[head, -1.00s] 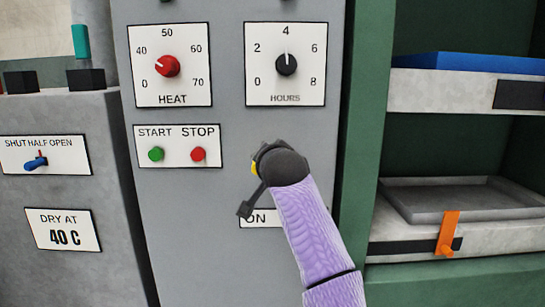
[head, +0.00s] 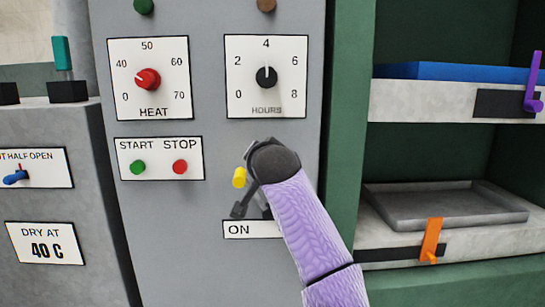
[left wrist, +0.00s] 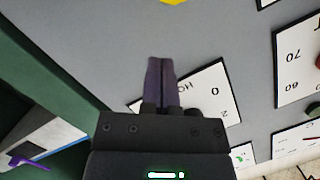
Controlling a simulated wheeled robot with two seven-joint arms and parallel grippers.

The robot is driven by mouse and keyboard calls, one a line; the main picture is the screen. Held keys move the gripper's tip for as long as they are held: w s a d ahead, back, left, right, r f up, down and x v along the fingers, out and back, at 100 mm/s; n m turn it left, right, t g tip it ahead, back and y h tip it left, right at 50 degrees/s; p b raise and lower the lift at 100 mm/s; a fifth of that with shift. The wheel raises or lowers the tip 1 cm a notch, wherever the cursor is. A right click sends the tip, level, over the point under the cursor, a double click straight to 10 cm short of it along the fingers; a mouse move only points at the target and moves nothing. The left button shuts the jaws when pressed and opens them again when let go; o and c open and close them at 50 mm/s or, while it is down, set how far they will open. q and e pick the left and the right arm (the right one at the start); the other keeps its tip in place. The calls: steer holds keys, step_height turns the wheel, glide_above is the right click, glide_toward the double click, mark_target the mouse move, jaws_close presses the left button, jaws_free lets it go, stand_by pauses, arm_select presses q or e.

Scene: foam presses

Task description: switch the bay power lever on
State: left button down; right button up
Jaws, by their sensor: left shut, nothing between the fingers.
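The power lever has a yellow grip (head: 239,177) and dark arms running down to dark mounts (head: 240,210) on the grey panel. The grip stands out above the white ON plate (head: 238,229). A yellow piece (left wrist: 172,2) also shows at the top edge of the left wrist view. My left gripper (left wrist: 161,60) is shut and empty, in front of the panel. In the head view its dark wrist covers part of the lever area, just right of the grip, and hides the fingers. I cannot tell whether it touches the lever. My right gripper is not in view.
HEAT dial (head: 148,79) and HOURS dial (head: 266,77) sit above, with the START button (head: 138,167) and STOP button (head: 180,167) to the left. A green press frame (head: 345,110) with shelves and a grey tray (head: 440,200) stands right.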

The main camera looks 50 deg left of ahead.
arm_select(q)
steer(key=p+v, duration=0.1)
steer(key=v, duration=0.9)
steer(key=shift+f, duration=0.15)
